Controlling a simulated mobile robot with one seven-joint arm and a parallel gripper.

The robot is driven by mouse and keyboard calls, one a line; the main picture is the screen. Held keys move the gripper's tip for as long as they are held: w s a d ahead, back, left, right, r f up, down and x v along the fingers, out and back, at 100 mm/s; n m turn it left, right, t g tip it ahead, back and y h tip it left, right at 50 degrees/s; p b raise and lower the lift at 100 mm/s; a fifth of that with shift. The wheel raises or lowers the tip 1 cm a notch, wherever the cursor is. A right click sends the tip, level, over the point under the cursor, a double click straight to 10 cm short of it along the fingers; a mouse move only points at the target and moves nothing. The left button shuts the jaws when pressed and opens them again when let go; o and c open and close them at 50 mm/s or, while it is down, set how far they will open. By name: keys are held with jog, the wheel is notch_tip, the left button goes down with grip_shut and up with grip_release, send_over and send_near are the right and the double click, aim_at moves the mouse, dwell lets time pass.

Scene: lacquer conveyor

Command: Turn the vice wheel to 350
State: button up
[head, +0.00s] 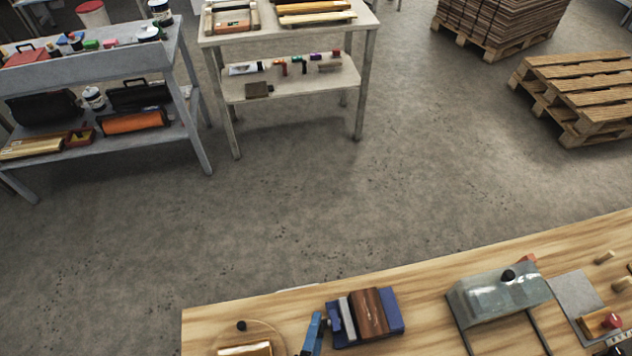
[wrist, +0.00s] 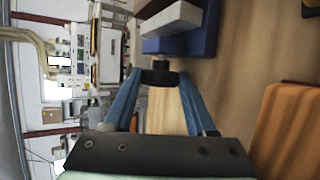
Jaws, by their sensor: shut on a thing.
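The vice stands near the bench's far edge in the head view, with a blue body (head: 395,298), a grey jaw and a brown wooden block (head: 369,312). In the wrist view its blue body (wrist: 205,42) and pale grey jaw (wrist: 172,20) are at the top. The dark vice wheel (wrist: 160,76) is between my blue fingertips. My gripper (wrist: 160,82) is shut on it. In the head view my gripper (head: 316,322) is at the vice's left end, and the wheel is mostly hidden there. No scale or reading for the wheel is legible.
The wooden bench (head: 430,300) also carries a round wooden board (head: 275,333) on the left, a clear cover (head: 500,292) with a black knob, and a grey plate (head: 575,291) on the right. An orange-brown block (wrist: 290,125) is at right in the wrist view.

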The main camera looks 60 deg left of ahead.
jog(key=shift+f, duration=0.1)
jog(key=o, duration=1.3)
jog(key=shift+c, duration=0.2)
jog(key=shift+o, duration=0.5)
jog(key=shift+s, duration=0.1)
jog(key=shift+f, duration=0.1)
